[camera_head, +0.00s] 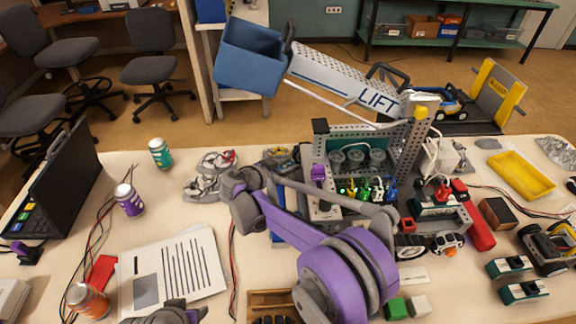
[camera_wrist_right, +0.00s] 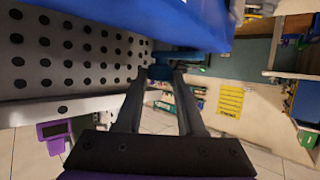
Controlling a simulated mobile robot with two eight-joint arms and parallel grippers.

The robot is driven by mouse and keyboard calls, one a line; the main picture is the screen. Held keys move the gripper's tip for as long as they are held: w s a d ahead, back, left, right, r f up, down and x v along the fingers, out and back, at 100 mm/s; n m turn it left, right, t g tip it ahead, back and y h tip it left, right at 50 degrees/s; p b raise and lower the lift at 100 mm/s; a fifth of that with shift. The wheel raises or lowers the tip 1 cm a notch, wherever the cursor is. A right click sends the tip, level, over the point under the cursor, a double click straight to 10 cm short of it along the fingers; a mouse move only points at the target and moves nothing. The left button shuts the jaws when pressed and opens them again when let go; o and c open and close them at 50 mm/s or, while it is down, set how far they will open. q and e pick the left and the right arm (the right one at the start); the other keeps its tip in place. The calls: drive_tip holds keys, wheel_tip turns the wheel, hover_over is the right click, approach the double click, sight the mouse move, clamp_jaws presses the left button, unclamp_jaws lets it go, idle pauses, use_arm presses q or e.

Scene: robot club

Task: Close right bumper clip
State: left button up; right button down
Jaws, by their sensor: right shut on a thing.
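A large robot model stands on the table, with a perforated grey chassis (camera_head: 323,214) and a raised arm marked LIFT (camera_head: 345,85). A blue panel (camera_head: 278,232) at its left end is mostly hidden behind my right arm. In the right wrist view, my right gripper (camera_wrist_right: 163,85) has its fingertips together on a small blue piece (camera_wrist_right: 163,72), between the perforated plate (camera_wrist_right: 75,60) and the large blue panel (camera_wrist_right: 190,20). I cannot tell the clip's exact position. A purple part (camera_wrist_right: 52,132) sits below the plate. My left gripper (camera_head: 168,312) shows only partly at the bottom edge.
A yellow tray (camera_head: 522,175) and several small modules are at right. A blue bucket (camera_head: 250,60) hangs from the raised arm.

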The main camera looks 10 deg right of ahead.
drive_tip(key=c, duration=0.5)
unclamp_jaws()
drive_tip(key=v, duration=1.1)
